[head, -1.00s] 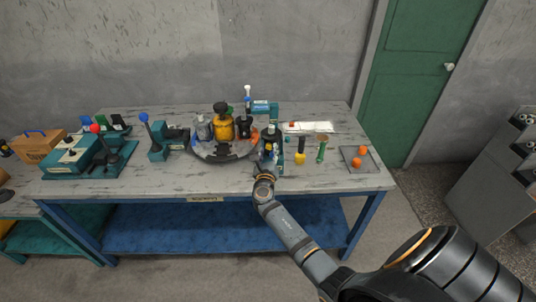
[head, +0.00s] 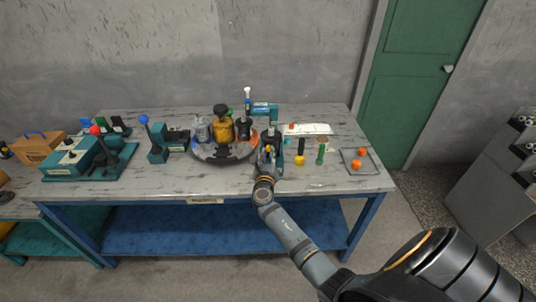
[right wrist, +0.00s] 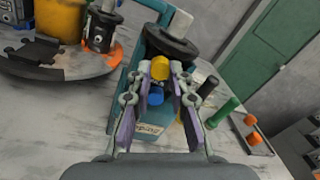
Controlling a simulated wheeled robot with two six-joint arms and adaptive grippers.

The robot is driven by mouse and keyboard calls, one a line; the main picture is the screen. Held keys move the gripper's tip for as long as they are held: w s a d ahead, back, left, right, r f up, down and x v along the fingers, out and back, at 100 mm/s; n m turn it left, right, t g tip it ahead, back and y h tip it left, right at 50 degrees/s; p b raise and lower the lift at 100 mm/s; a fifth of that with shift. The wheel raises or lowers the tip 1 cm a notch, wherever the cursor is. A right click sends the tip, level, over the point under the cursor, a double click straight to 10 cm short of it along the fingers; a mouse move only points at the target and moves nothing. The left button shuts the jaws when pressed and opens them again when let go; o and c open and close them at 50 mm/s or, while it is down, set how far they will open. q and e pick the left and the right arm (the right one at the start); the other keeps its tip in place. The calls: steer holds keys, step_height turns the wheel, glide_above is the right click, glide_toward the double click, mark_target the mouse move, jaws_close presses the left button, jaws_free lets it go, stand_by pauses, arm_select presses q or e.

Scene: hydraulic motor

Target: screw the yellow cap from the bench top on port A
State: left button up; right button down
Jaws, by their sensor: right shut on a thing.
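The yellow cap (right wrist: 160,68) sits between the fingertips of my right gripper (right wrist: 158,72) in the right wrist view, against the dark and teal hydraulic motor (right wrist: 157,42). The right gripper is shut on it. I cannot tell how far the cap is seated on a port. A blue cap (right wrist: 155,96) shows just below it, between the fingers. In the head view my right gripper (head: 267,160) is at the front of the motor (head: 271,137) and hides the yellow cap there. The port letters cannot be read. My left gripper is not in view.
A black cylinder with a yellow end (head: 300,160) and a green cylinder (head: 321,152) stand to the right. The bench front is clear.

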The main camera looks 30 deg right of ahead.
steer(key=shift+f+m+b, duration=0.2)
steer(key=shift+m+b, duration=0.65)
steer(key=shift+m, duration=0.25)
steer(key=shift+m+b, duration=0.6)
steer(key=shift+m, duration=0.5)
steer(key=shift+r+m, duration=0.2)
steer(key=shift+m, duration=0.5)
steer(key=shift+m+b, duration=0.4)
steer(key=shift+b, duration=0.1)
steer(key=c, duration=1.4)
jaws_free()
steer(key=shift+c, duration=0.2)
steer(key=shift+p, duration=0.3)
